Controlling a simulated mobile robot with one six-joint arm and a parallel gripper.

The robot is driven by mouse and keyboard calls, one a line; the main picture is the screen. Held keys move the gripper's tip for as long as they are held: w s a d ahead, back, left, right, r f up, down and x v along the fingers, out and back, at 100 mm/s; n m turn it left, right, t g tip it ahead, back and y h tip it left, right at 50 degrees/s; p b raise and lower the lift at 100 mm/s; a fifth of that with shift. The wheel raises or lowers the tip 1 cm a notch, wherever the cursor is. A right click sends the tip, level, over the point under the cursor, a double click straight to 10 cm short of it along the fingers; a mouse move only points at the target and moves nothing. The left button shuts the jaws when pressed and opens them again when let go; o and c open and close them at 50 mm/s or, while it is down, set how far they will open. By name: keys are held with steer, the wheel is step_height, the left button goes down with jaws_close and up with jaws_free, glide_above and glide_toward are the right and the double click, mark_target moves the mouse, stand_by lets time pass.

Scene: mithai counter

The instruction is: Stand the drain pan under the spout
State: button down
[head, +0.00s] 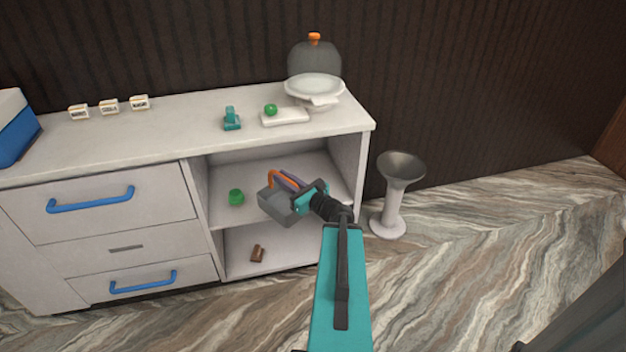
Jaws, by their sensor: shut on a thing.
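A grey box-like pan (274,205) with an orange arched handle (284,178) is at the open shelf bay of the counter. It seems to be the drain pan. My gripper (306,196) is at its right side, shut on it. The jaws partly cover the pan, and I cannot tell whether it touches the shelf. A small teal fitting (231,119) stands on the counter top above the bay; I cannot tell whether it is the spout.
A green cup (236,197) is on the upper shelf (222,213), left of the pan. A brown block (257,253) lies on the lower shelf. A white scale-like stand (314,89) is on the counter (180,126). A grey funnel-topped pedestal (398,185) stands on the floor at right.

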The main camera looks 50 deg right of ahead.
steer(key=w+a+r+n+g+y+p, duration=0.1)
steer(key=w+a+r+n+y, duration=0.15)
steer(key=a, duration=0.45)
steer(key=w+a+r+n+y+p, duration=0.1)
steer(key=w+a+r+y, duration=0.1)
steer(key=w+a+y, duration=0.35)
steer(key=w+a+r+n+g+y+p, duration=0.1)
steer(key=w+a+r+n, duration=0.1)
steer(key=a, duration=0.7)
steer(key=a+r+n+g+y+p, duration=0.1)
steer(key=a+r+n+g+y, duration=0.1)
steer(key=a, duration=0.9)
steer(key=w+a+r+n+g+y+p, duration=0.1)
steer(key=a+r+n+g+y, duration=0.1)
steer(key=a, duration=0.9)
steer(key=n+g+y, duration=0.1)
steer(key=n+y, duration=0.1)
steer(key=y, duration=0.1)
steer(key=shift+w+a+r, duration=0.2)
steer(key=shift+a+r, duration=0.15)
steer(key=shift+a, duration=0.15)
